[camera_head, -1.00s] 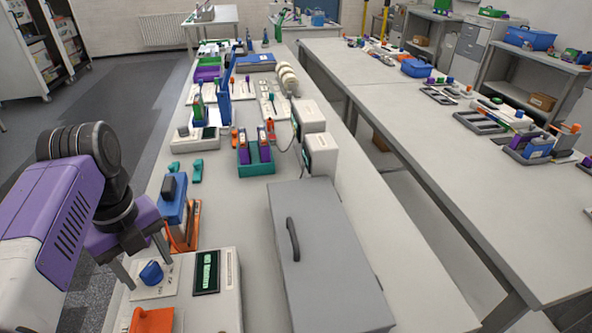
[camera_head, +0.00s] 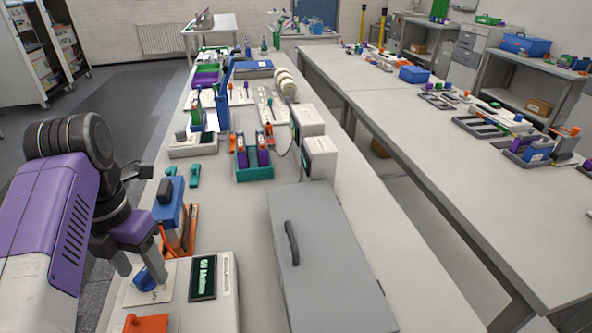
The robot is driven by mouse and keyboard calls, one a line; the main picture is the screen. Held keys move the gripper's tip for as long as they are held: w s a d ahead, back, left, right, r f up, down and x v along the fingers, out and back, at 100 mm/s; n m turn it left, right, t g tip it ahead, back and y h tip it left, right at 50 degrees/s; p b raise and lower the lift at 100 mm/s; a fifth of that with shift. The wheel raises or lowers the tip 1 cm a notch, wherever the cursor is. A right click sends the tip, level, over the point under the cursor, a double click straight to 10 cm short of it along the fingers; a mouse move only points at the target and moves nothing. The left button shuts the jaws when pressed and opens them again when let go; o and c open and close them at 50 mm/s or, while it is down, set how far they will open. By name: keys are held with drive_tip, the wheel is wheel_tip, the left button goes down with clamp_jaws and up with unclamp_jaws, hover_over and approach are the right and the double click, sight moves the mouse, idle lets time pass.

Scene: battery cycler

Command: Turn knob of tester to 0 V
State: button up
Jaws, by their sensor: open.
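The tester (camera_head: 218,310) is a pale box at the lower left of the bench, with a dark green-lit display (camera_head: 203,278) whose text I cannot read for sure. Its blue knob (camera_head: 146,281) sits on a white plate left of the display. An orange part (camera_head: 147,323) is in front of the knob. My gripper (camera_head: 141,268) points down at the knob, its fingers apart on either side of it. The fingertips are low, close to the knob; I cannot tell whether they touch it. The knob's upper part is partly hidden by a finger.
A blue and orange device (camera_head: 172,212) stands just behind the tester. A large grey box with a handle (camera_head: 325,262) lies to the right. A green holder (camera_head: 254,172) and white units (camera_head: 318,157) stand farther back. Bare bench lies between tester and grey box.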

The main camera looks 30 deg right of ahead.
sight(142, 272)
wheel_tip(142, 272, up, 8)
drive_tip(key=p, duration=0.3)
drive_tip(key=shift+f+p, duration=0.15)
drive_tip(key=shift+p, duration=0.15)
drive_tip(key=w+d+f+m+t+h, duration=0.1)
drive_tip(key=d+f+h, duration=0.15)
drive_tip(key=d, duration=0.55)
drive_tip(key=w+d+f+h, duration=0.1)
drive_tip(key=d+h, duration=0.2)
drive_tip(key=d, duration=0.5)
drive_tip(key=s+d+r+h, duration=0.1)
drive_tip(key=d+r+h, duration=0.1)
drive_tip(key=d, duration=0.6)
drive_tip(key=s+d+r+h, duration=0.1)
drive_tip(key=d+h, duration=0.3)
drive_tip(key=d, duration=0.5)
drive_tip(key=shift+s+r+m, duration=0.15)
drive_tip(key=shift+r+m, duration=0.15)
drive_tip(key=shift+r, duration=0.3)
drive_tip(key=shift+a, duration=0.15)
